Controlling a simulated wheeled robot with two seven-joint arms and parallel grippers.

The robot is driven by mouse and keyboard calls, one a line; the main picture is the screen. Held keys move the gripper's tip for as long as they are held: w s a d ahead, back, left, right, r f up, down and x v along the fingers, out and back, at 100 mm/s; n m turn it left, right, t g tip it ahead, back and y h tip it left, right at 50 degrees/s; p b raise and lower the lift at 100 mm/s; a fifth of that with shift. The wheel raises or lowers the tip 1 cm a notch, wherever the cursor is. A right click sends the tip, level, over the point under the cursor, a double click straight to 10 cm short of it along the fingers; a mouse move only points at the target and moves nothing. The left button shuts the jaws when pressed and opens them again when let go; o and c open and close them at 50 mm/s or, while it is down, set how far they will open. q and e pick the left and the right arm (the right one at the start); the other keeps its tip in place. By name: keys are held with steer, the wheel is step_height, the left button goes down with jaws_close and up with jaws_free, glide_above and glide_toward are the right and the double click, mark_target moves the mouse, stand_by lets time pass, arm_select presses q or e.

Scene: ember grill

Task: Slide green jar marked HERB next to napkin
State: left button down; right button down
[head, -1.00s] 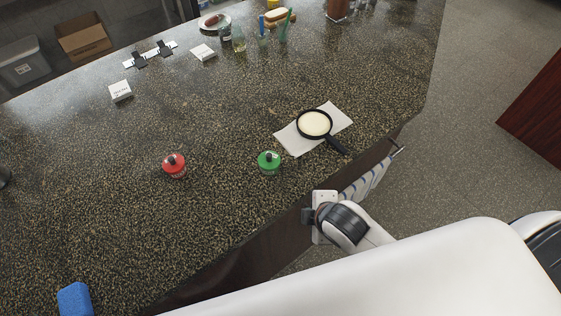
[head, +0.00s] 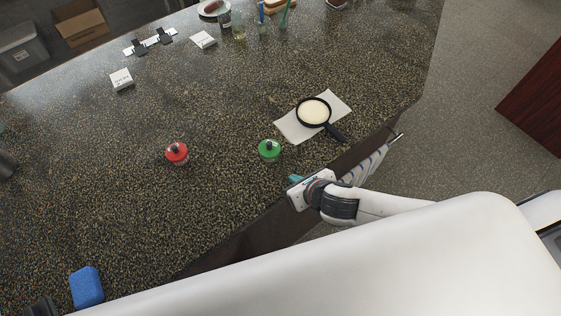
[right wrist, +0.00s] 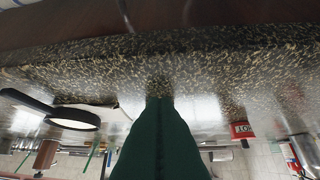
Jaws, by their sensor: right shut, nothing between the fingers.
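The green jar (head: 269,151) with a dark knob stands upright on the speckled counter, just left of the napkin's near corner and a little apart from it. Its label cannot be read. The white napkin (head: 289,131) lies flat under a small black pan (head: 313,112) with pale contents. My right gripper (head: 294,179) is shut and empty at the counter's front edge, nearer to me than the green jar. Its dark green fingers (right wrist: 160,125) fill the middle of the right wrist view, where I cannot make out the green jar. My left gripper is not identifiable.
A red jar (head: 177,153) stands to the left; its label reads HOT in the right wrist view (right wrist: 242,130). The pan's handle (head: 334,133) points toward the front edge. A striped towel (head: 368,163) hangs there. A blue sponge (head: 86,287) lies at lower left.

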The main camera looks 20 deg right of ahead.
mark_target(274, 162)
steer(key=x, duration=0.5)
steer(key=shift+w+p, duration=0.1)
steer(key=shift+p, duration=0.3)
steer(key=shift+w+a+r+p, duration=0.15)
steer(key=shift+w+p, duration=0.15)
steer(key=shift+w, duration=0.3)
steer(key=shift+w+a+p, duration=0.15)
steer(key=shift+w+p, duration=0.15)
steer(key=shift+w, duration=0.3)
steer(key=shift+w+a, duration=0.15)
steer(key=shift+w, duration=0.5)
